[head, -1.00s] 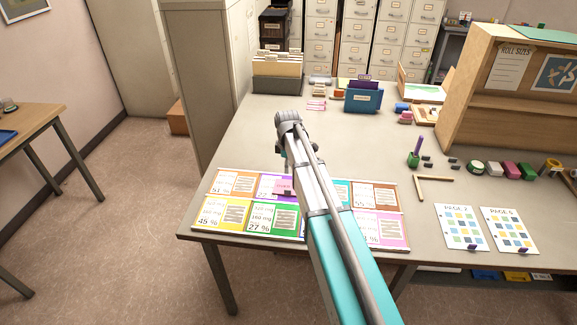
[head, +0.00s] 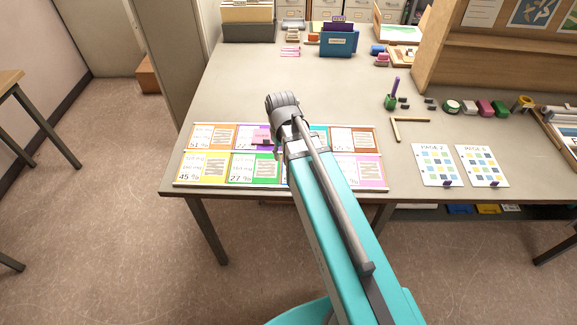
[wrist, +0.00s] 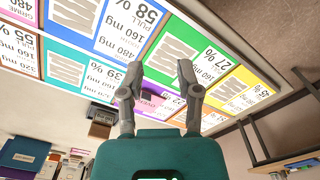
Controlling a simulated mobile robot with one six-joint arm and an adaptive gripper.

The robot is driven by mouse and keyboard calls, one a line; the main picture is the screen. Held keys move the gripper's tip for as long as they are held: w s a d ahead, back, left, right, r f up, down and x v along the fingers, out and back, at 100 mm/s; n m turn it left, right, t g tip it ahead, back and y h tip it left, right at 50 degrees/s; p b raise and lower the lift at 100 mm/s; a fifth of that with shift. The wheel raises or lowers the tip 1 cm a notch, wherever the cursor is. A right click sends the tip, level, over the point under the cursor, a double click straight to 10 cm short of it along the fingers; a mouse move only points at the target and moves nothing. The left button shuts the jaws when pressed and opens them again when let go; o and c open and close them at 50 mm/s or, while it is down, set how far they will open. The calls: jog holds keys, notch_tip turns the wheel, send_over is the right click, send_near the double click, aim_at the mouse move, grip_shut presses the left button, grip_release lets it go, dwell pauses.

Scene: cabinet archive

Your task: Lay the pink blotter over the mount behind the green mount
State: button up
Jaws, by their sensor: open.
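A small pink piece, which looks like the pink blotter (head: 262,137), lies on the purple mount in the back row. That mount is directly behind the green mount (head: 265,168). In the wrist view, the pink blotter (wrist: 152,98) shows dark lettering and covers part of the purple mount (wrist: 172,104), whose purple shows around it. The green mount (wrist: 210,66) is also seen there. My gripper (wrist: 157,80) is open, its two fingers spread and empty above the mounts. Whether a finger touches the blotter is unclear. My arm hides part of the mounts in the head view.
An orange mount (head: 212,136) and a yellow mount (head: 201,169) lie left; a brown mount (head: 354,139) lies right. Two page sheets (head: 434,164) and an L-shaped wooden piece (head: 398,131) are further right. The desk behind the mounts is largely clear.

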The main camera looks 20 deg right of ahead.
jog(key=s+m, duration=0.3)
jog(key=s, duration=0.3)
jog(key=shift+d, duration=0.15)
